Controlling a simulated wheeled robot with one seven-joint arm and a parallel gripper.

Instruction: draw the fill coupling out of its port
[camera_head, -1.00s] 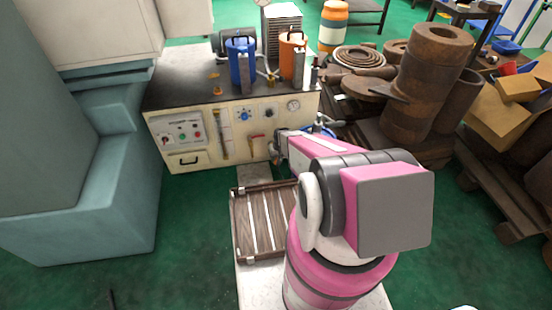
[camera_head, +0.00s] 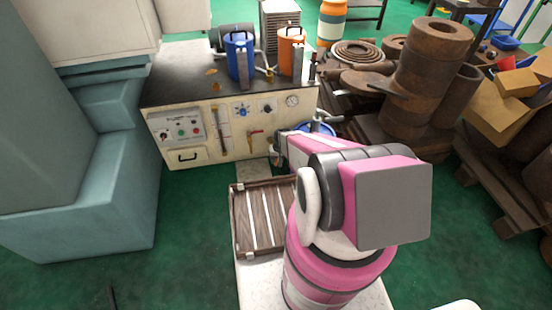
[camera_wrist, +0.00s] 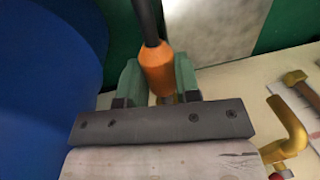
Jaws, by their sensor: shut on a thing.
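The orange fill coupling (camera_wrist: 156,68) shows in the wrist view with a dark hose (camera_wrist: 147,22) running up from it. My gripper (camera_wrist: 158,80) has its green fingers on both sides of the coupling and is shut on it. A small brass-coloured piece shows just below the coupling, at the dark bar of my gripper. The port is not clearly visible, so I cannot tell whether the coupling is seated in it. In the head view my arm hides the coupling, in front of the cream machine cabinet (camera_head: 200,142).
A yellow valve handle (camera_wrist: 292,130) sticks out close to the right of my gripper in the wrist view. A big blue drum (camera_wrist: 45,80) is close on the left. A slatted wooden pallet (camera_head: 240,222) lies before the cabinet. Rusty cylinders (camera_head: 428,75) stand at right.

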